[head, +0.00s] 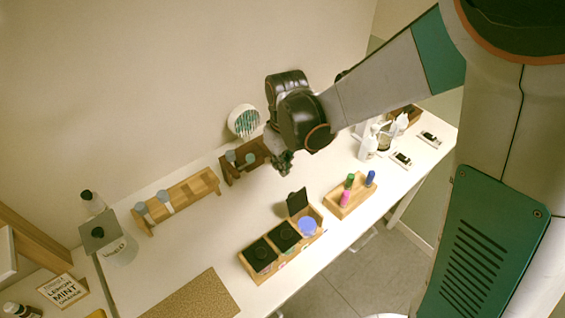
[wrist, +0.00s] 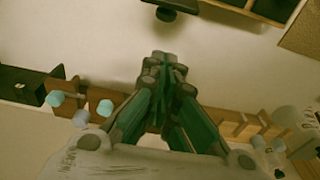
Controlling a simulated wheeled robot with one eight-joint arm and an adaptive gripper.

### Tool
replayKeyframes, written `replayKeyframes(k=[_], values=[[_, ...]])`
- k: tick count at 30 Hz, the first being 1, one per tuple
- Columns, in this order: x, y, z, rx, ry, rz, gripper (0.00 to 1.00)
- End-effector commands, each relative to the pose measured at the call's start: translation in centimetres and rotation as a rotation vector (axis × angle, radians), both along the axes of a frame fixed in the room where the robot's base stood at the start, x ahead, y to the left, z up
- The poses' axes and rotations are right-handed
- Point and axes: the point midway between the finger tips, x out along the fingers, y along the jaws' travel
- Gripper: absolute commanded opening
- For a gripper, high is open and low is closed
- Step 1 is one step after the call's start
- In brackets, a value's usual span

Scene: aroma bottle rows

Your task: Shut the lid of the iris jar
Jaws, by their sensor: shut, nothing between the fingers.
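A row of wooden box jars (head: 254,277) stands near the front of the white table. Two have black lids lying shut. The right-hand one, with blue-violet contents (head: 307,227), is open, its dark lid (head: 297,202) standing upright at the back. I take it for the iris jar; no label is readable. In the wrist view a dark piece (wrist: 172,6) at the top edge looks like this raised lid. My gripper (head: 284,166) is shut and empty, above the table behind the open jar, apart from it. It also shows in the wrist view (wrist: 165,64).
A wooden rack (head: 185,198) with pale-capped bottles stands behind, with a darker rack (head: 240,168) beside it. A wooden tray (head: 342,209) of coloured bottles is right of the jars. White bottles (head: 368,143) stand farther right. A cork mat (head: 192,298) lies front left.

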Motion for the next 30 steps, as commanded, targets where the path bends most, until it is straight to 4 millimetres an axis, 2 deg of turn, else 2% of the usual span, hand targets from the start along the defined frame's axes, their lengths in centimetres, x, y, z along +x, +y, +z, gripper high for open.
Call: replayKeyframes(k=[1, 12, 14, 19, 30], values=[[0.1, 0.1, -1.5, 0.000, 0.000, 0.001, 0.00], [0.4, 0.3, -7.8, 0.001, -0.001, 0.000, 0.00], [-0.6, -0.4, -6.5, 0.001, -0.001, -0.001, 0.00], [-2.1, -1.5, -6.0, 0.000, 0.000, -0.002, 0.00], [-3.0, -2.0, -6.1, -0.001, 0.004, 0.000, 0.00]])
